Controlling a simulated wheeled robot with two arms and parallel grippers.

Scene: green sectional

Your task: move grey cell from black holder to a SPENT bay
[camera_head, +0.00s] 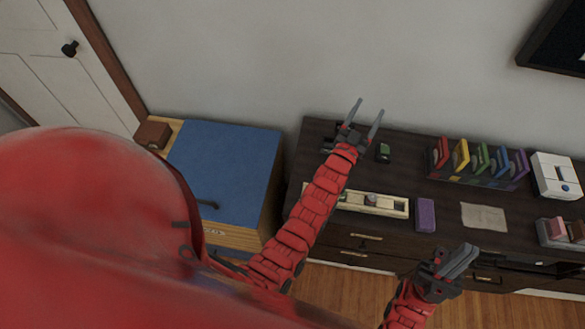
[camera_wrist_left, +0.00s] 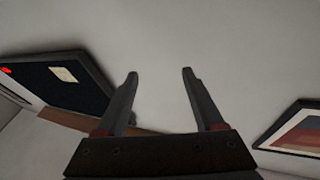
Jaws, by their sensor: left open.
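My left gripper (camera_head: 370,106) is open and empty, raised in front of the wall above the back of the dark cabinet. Its two spread fingers also show in the left wrist view (camera_wrist_left: 160,72), with only wall between them. A small dark block with a green top (camera_head: 384,152) stands just right of the left wrist. A pale slotted tray (camera_head: 396,207) lies at the cabinet's front, partly behind my left arm, with a small grey and reddish piece (camera_head: 371,199) in it. I cannot make out the grey cell, black holder or SPENT label for certain. My right gripper (camera_head: 474,249) is low at the front, its fingers close together.
A purple block (camera_head: 426,214) and a beige cloth (camera_head: 484,216) lie right of the tray. A rack of coloured cards (camera_head: 480,163), a white box (camera_head: 556,175) and a grey tray (camera_head: 560,236) stand further right. A blue-topped cabinet (camera_head: 225,155) stands left.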

